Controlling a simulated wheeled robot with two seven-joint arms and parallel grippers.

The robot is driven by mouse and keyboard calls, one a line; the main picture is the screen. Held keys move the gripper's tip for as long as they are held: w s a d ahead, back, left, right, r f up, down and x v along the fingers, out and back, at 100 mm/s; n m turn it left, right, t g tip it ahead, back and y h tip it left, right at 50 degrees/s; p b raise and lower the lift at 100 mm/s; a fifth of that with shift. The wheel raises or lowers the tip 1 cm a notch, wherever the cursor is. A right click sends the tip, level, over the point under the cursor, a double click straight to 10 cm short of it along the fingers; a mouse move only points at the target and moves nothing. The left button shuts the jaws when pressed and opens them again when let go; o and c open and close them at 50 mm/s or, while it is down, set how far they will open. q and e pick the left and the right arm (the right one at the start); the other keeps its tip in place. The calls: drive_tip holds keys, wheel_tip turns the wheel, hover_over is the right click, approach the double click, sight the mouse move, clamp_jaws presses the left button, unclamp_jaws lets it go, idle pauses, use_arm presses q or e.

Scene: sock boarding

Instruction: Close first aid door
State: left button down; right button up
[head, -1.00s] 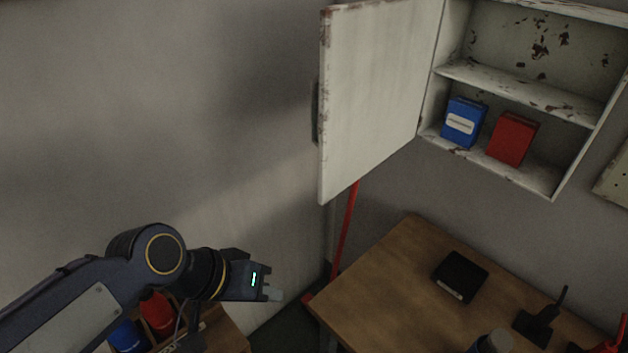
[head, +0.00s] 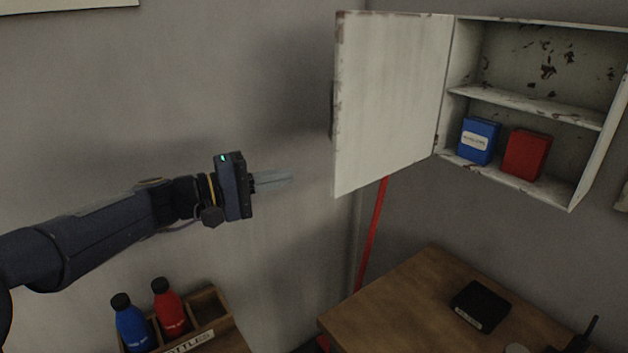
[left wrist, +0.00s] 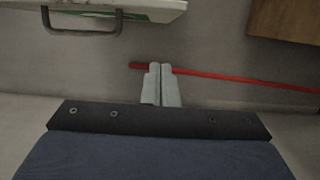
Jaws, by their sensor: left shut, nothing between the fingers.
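The white first aid cabinet (head: 530,186) hangs on the wall at the upper right in the head view. Its door (head: 390,105) stands wide open to the left, with rust along its edges. A dark handle (head: 332,108) shows at the door's left edge; in the left wrist view the handle (left wrist: 83,33) is a grey bar at the upper left. My left gripper (head: 290,177) is shut and empty, left of the door and apart from it. Its fingertips (left wrist: 160,70) show shut in the left wrist view. My right gripper is out of view.
A blue box (head: 479,141) and a red box (head: 525,154) stand on the cabinet's lower shelf. A wooden table (head: 400,300) with a black device (head: 480,304) is below. A red pole (head: 372,235) leans near the wall. A bottle crate (head: 209,309) stands lower left.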

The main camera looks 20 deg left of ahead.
use_arm(q)
drive_tip(key=w+d+p, duration=0.1)
drive_tip(key=d, duration=0.6)
drive_tip(key=shift+d, duration=0.1)
